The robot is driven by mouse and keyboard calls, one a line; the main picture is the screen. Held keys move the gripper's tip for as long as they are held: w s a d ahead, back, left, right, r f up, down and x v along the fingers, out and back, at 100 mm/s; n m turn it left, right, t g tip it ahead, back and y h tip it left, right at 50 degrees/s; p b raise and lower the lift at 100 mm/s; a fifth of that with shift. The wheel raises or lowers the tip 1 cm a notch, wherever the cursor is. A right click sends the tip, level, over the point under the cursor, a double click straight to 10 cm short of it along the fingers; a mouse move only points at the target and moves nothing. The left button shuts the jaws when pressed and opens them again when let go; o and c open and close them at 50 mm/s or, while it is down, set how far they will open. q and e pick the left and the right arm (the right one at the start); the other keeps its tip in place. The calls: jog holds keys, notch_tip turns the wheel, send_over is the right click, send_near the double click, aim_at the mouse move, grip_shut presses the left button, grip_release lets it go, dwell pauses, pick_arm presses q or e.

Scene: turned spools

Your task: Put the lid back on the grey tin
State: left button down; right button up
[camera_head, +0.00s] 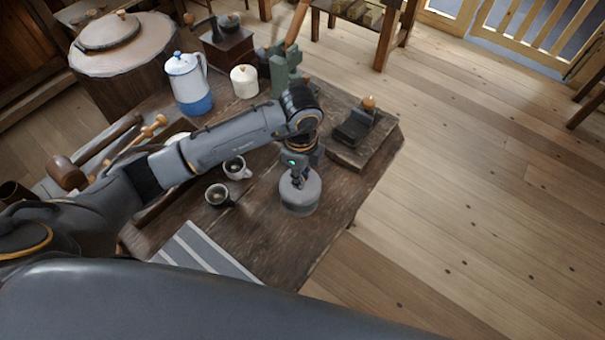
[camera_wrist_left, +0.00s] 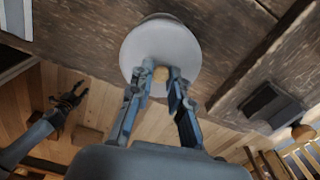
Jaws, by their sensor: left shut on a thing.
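The grey tin (camera_head: 300,208) stands near the front right part of the dark wooden table. Its round grey lid (camera_head: 313,187) is at the top of the tin, and I see no clear gap between them. In the left wrist view the lid (camera_wrist_left: 150,42) is a pale disc that hides most of the tin below. My left gripper (camera_head: 298,181) comes down from above and is shut on the lid's wooden knob (camera_wrist_left: 161,73). My right gripper (camera_wrist_left: 70,97) shows at the left of the wrist view, fingers apart and empty, away from the tin.
A white cup (camera_head: 237,169) and a dark cup (camera_head: 218,195) stand left of the tin. A wooden block with a dark tool (camera_head: 352,130) lies behind it. A blue-and-white pot (camera_head: 188,85) and cream jar (camera_head: 244,81) stand farther back. A striped cloth (camera_head: 205,250) lies front left.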

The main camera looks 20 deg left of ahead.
pick_arm(q)
notch_tip(320, 180, down, 4)
jog(key=b, duration=0.2)
jog(key=shift+a+b, duration=0.1)
jog(key=shift+b, duration=0.2)
jog(key=shift+f+b, duration=0.4)
jog(key=shift+f, duration=0.3)
dwell(0.6)
jog(key=shift+f, duration=0.15)
dwell(1.1)
